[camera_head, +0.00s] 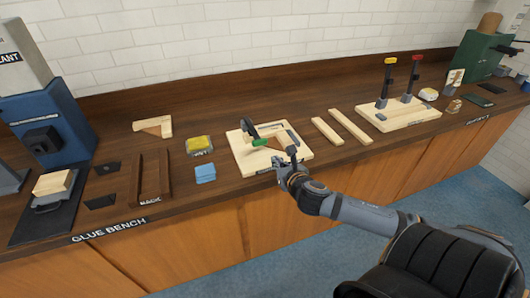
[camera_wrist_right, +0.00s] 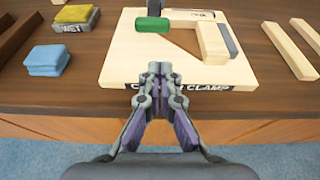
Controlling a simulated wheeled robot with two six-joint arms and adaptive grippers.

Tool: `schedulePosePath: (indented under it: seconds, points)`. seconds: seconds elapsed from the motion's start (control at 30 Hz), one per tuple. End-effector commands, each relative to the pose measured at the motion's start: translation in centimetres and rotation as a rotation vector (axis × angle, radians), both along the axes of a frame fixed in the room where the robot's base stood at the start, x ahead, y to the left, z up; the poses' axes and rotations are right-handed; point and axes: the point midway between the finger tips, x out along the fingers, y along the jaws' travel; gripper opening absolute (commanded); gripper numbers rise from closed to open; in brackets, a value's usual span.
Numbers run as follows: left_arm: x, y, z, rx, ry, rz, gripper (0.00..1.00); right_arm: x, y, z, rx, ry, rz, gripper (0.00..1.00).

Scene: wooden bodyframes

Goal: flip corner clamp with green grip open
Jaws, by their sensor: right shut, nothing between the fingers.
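The corner clamp's green grip (camera_head: 282,138) shows above its pale wooden board (camera_head: 242,150), near a dark upright arm (camera_head: 248,128). In the right wrist view the green grip (camera_wrist_right: 152,25) lies near the far part of the board (camera_wrist_right: 122,62), left of light wooden pieces (camera_wrist_right: 213,42) set at an angle. My right gripper (camera_head: 280,168) is at the front edge of the board; in the right wrist view its fingertips (camera_wrist_right: 160,68) are together, empty, short of the green grip and apart from it. The clamp's hinge is too small to read. My left gripper is not in view.
A blue sponge stack (camera_head: 205,173) and a yellow-topped block (camera_head: 199,145) lie left of the board. Two loose wooden strips (camera_head: 350,125) lie to its right, then another board with red and yellow-handled clamps (camera_head: 405,112). A dark frame (camera_head: 151,185) stands further left.

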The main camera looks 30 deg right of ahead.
Motion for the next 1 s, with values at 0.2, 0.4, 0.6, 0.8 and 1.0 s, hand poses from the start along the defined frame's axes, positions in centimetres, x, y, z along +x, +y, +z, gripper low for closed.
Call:
schedulePosePath:
  seconds: [0.2, 0.4, 0.6, 0.8, 1.0]
  points:
    - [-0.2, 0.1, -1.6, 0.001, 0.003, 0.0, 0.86, 2.5, -0.6, -1.2, 0.011, -0.007, -0.006, 0.0]
    - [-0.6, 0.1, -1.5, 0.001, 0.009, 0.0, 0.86, 6.0, -1.5, -2.1, 0.011, -0.004, -0.007, 0.0]
    - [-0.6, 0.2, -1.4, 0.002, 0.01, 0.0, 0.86, 8.4, -2.1, -3.0, 0.006, -0.001, -0.004, 0.0]
    - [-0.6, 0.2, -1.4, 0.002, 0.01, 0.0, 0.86, 9.2, -2.2, -3.3, 0.003, -0.001, -0.001, 0.0]
    - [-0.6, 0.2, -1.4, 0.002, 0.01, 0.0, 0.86, 9.1, -2.2, -3.3, 0.003, 0.0, -0.001, 0.0]
